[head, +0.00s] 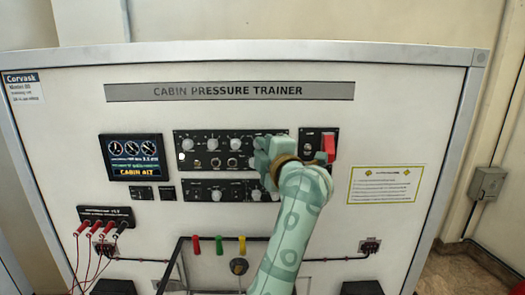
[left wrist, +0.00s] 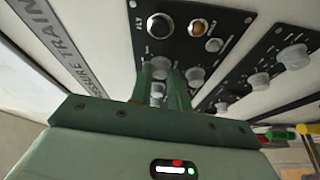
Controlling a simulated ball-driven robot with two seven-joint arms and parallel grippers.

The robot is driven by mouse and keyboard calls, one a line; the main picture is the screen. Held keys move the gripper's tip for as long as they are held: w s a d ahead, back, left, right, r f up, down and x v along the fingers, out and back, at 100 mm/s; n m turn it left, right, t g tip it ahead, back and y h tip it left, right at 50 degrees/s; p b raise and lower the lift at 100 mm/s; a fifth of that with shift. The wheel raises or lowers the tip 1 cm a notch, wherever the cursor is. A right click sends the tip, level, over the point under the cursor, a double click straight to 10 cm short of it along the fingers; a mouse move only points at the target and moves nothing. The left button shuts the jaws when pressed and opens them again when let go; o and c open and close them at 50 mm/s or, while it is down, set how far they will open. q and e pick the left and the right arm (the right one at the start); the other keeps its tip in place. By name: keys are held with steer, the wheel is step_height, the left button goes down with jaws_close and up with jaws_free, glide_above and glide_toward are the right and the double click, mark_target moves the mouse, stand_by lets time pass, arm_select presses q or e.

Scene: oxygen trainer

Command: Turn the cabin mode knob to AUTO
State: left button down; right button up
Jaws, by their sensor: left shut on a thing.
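My left gripper (head: 268,152) is at the right end of the upper black control panel (head: 204,134), and its arm covers part of the panels. In the left wrist view its two green fingers (left wrist: 163,82) are closed around a pale knob (left wrist: 157,90) on a black panel. The fingers hide most of this knob, so its pointer and setting cannot be read. The labels are too small to tell which knob is the cabin mode knob. Another pale knob (left wrist: 195,76) is close to the right finger. My right gripper is not in view.
A red guarded switch (head: 329,147) is just right of my gripper. A lower panel (head: 205,198) with more knobs is below. A display (head: 135,157) reads "CABIN ALT". Red and black plugs (head: 104,226) with leads are at lower left; coloured toggles (head: 219,244) are low in the middle.

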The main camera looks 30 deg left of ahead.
arm_select(q)
steer(key=shift+n+g+h, duration=0.4)
steer(key=shift+n+h, duration=0.5)
steer(key=shift+n, duration=1.1)
steer(key=c, duration=1.3)
jaws_free()
steer(key=shift+s+r, duration=0.1)
